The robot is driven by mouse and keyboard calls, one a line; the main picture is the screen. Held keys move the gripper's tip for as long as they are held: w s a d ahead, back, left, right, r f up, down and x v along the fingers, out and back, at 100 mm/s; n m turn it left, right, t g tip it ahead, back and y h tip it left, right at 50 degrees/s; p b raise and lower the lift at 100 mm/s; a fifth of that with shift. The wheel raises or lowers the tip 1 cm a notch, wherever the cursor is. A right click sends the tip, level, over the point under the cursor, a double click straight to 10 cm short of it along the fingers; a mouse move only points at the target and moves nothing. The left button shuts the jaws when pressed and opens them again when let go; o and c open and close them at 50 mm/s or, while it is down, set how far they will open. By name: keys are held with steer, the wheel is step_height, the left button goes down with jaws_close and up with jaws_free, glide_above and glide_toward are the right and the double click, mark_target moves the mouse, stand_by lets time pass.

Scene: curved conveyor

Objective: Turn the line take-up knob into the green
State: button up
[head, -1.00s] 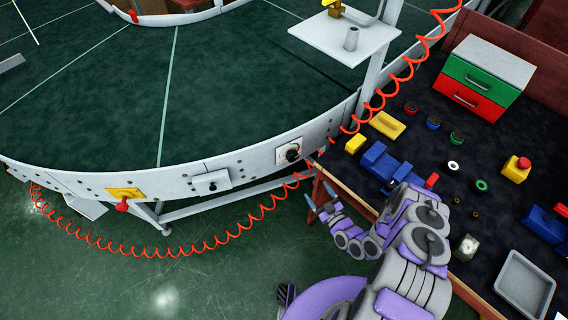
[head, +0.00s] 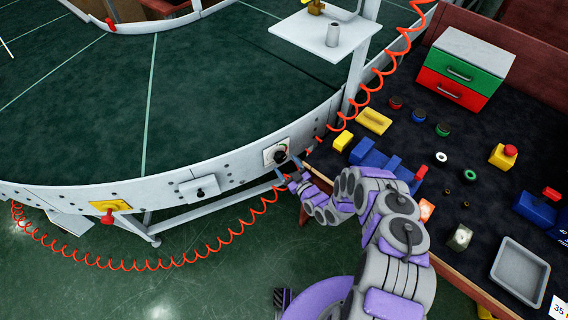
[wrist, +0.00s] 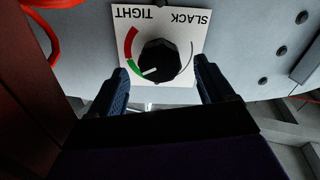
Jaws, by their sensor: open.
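The take-up knob (wrist: 165,62) is black and faceted, on a white plate marked TIGHT and SLACK; the lettering is upside down in the wrist view. Its white pointer is toward the lower left, with its tip at the lower end of the green band (wrist: 132,67). A red band (wrist: 131,42) continues above the green. In the head view the knob (head: 281,154) is on the conveyor's side wall. My gripper (wrist: 160,84) is open, its fingers just below the knob on either side; I cannot tell whether they touch it. My gripper also shows in the head view (head: 287,170).
A red coiled hose (head: 245,220) hangs beside the knob and under the conveyor. A dark workbench (head: 400,145) with several small parts stands to the right. A white switch box (head: 200,188) is left of the knob on the same wall.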

steer(key=shift+x, duration=1.3)
steer(key=shift+c, duration=0.2)
steer(key=c, duration=1)
steer(key=shift+n, duration=0.8)
steer(key=shift+d+n, duration=0.1)
steer(key=shift+n, duration=0.8)
steer(key=o, duration=1)
steer(key=shift+o, duration=0.2)
steer(key=shift+s, duration=0.1)
